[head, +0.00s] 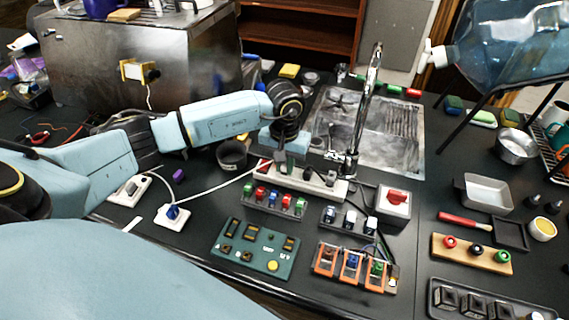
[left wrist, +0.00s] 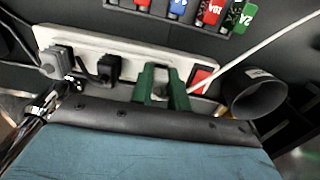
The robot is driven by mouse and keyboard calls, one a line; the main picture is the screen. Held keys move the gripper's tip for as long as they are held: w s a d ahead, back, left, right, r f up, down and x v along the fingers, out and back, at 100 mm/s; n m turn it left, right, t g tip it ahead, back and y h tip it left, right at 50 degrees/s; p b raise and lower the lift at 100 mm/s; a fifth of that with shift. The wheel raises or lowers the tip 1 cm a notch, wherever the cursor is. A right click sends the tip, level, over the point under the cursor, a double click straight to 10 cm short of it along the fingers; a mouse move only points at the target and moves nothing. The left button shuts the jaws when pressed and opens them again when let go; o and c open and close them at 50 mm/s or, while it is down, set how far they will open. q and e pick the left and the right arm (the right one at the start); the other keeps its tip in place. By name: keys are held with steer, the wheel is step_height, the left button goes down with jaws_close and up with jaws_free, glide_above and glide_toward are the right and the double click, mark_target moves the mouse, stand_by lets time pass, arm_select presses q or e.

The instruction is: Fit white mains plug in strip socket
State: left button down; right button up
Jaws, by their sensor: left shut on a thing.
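The white power strip (head: 318,184) lies on the black bench in front of the sink. In the left wrist view the strip (left wrist: 135,50) runs across, with a grey plug (left wrist: 54,60) and a black plug (left wrist: 108,68) at its left part and a red switch (left wrist: 200,77) at its right end. My left gripper (head: 283,164) is over the switch end of the strip, its green fingers (left wrist: 162,88) shut on the white mains plug, which they mostly hide. Its white cord (head: 222,185) runs left to a small white box (head: 172,217). I cannot tell whether its pins are in a socket. My right gripper is not in view.
A black cup (head: 232,154) stands left of the strip and also shows in the left wrist view (left wrist: 254,94). Coloured fuse blocks (head: 274,200) sit just in front. The tap (head: 368,105) rises behind the strip's right end. A red-switch box (head: 394,201) is at right.

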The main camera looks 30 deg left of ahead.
arm_select(q)
steer(key=shift+w+f+b, duration=0.1)
steer(key=shift+f+b, duration=0.15)
steer(key=shift+b, duration=0.55)
stand_by(0.9)
steer(key=c, duration=1.3)
jaws_free()
